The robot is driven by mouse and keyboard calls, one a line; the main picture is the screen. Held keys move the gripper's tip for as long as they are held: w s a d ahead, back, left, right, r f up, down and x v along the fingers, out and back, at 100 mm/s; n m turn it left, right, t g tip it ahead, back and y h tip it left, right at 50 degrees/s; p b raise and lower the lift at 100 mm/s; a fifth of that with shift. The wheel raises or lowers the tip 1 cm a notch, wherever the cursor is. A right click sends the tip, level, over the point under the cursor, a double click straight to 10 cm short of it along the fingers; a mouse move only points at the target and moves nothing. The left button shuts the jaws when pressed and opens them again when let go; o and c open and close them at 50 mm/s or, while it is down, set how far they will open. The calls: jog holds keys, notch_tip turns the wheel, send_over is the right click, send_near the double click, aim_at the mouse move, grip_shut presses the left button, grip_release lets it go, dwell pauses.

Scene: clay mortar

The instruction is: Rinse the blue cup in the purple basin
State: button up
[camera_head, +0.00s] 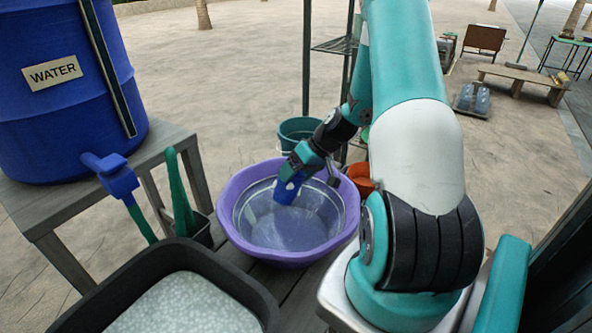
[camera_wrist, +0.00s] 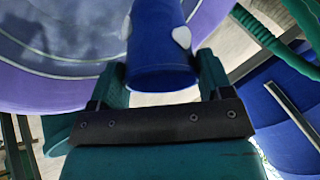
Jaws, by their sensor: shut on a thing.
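The purple basin (camera_head: 240,236) sits on the grey wooden surface in the middle of the head view, with clear water inside it. The blue cup (camera_head: 288,190) is over the basin, tilted, near its far side. My gripper (camera_head: 299,172) is shut on the blue cup. In the wrist view the blue cup (camera_wrist: 160,50) with white spots is between the two fingers of my gripper (camera_wrist: 160,92), and the purple basin (camera_wrist: 50,88) lies behind it. I cannot tell whether the cup touches the water.
A black tray (camera_head: 110,285) is at the front left. A green bucket (camera_head: 298,128) and an orange pot (camera_head: 360,177) are behind the basin.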

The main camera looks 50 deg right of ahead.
notch_tip(320, 180, down, 13)
jog(key=b, duration=0.9)
jog(key=shift+f, duration=0.2)
jog(key=shift+f+b, duration=0.45)
jog(key=shift+b, duration=0.05)
jog(key=shift+r, duration=0.15)
